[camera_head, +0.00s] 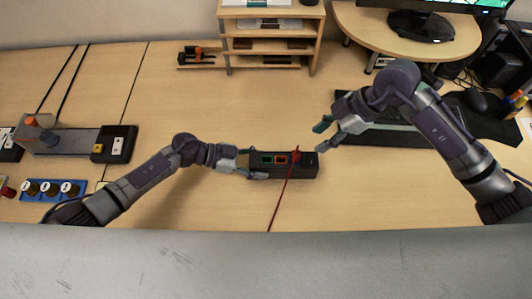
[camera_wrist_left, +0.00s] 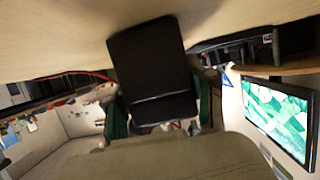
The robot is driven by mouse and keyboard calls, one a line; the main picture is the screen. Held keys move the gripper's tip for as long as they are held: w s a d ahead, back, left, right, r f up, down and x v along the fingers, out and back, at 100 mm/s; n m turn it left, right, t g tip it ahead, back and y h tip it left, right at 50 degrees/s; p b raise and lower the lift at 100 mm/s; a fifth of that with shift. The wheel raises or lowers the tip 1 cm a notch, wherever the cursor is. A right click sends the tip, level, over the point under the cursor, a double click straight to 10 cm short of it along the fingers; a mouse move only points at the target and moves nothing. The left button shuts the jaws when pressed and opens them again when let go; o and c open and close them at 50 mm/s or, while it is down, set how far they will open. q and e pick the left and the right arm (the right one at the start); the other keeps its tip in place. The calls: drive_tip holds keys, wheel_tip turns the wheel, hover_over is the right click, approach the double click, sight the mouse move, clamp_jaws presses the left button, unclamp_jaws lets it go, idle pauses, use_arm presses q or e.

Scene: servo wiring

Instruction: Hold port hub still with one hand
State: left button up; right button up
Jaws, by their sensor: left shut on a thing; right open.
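The port hub (camera_head: 307,171) is a long dark box on the table in the middle of the head view, with a green-edged port and a red-orange-edged port on its top. My left gripper (camera_head: 257,167) is shut on the hub's left end. In the left wrist view the hub (camera_wrist_left: 150,70) shows as a dark block between the fingers. A red cable (camera_head: 281,199) rests across the hub's right part and runs down to the table's front edge; whether it is plugged in is unclear. My right gripper (camera_head: 328,128) is open above and right of the hub, apart from it.
A keyboard (camera_head: 385,135) lies behind my right arm on a dark mat. A wooden shelf (camera_head: 270,40) stands at the back, with a monitor (camera_head: 430,15) to its right. A grey device (camera_head: 65,140) and a blue tray (camera_head: 50,190) are at the left. The table between is clear.

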sight(297, 152)
drive_tip(key=a+n, duration=0.1)
drive_tip(key=n, duration=0.3)
drive_tip(key=a+n+h, duration=0.1)
drive_tip(key=a+n, duration=0.1)
drive_tip(key=n, duration=0.3)
drive_tip(key=a+r+n+g+h, duration=0.1)
drive_tip(key=n, duration=0.3)
drive_tip(key=shift+s+a+n, duration=0.2)
drive_tip(key=shift+a+n, duration=0.2)
drive_tip(key=n, duration=0.3)
drive_tip(key=a+n+h, duration=0.1)
drive_tip(key=n, duration=0.1)
drive_tip(key=shift+s+r, duration=0.1)
drive_tip(key=shift+r, duration=0.15)
drive_tip(key=n, duration=0.3)
drive_tip(key=shift+a+r+h, duration=0.15)
drive_tip(key=shift+a+h, duration=0.15)
drive_tip(key=shift+h, duration=0.1)
drive_tip(key=f+n+h, duration=0.1)
drive_tip(key=f+n, duration=0.2)
drive_tip(key=n, duration=0.1)
drive_tip(key=f+n+h, duration=0.1)
drive_tip(key=f+n, duration=0.3)
drive_tip(key=n, duration=0.1)
drive_tip(key=d+f+n+t+h, duration=0.1)
drive_tip(key=f+n, duration=0.2)
drive_tip(key=n, duration=0.1)
drive_tip(key=shift+w+f+n, duration=0.15)
drive_tip(key=shift+w+n, duration=0.15)
drive_tip(key=shift+n, duration=0.1)
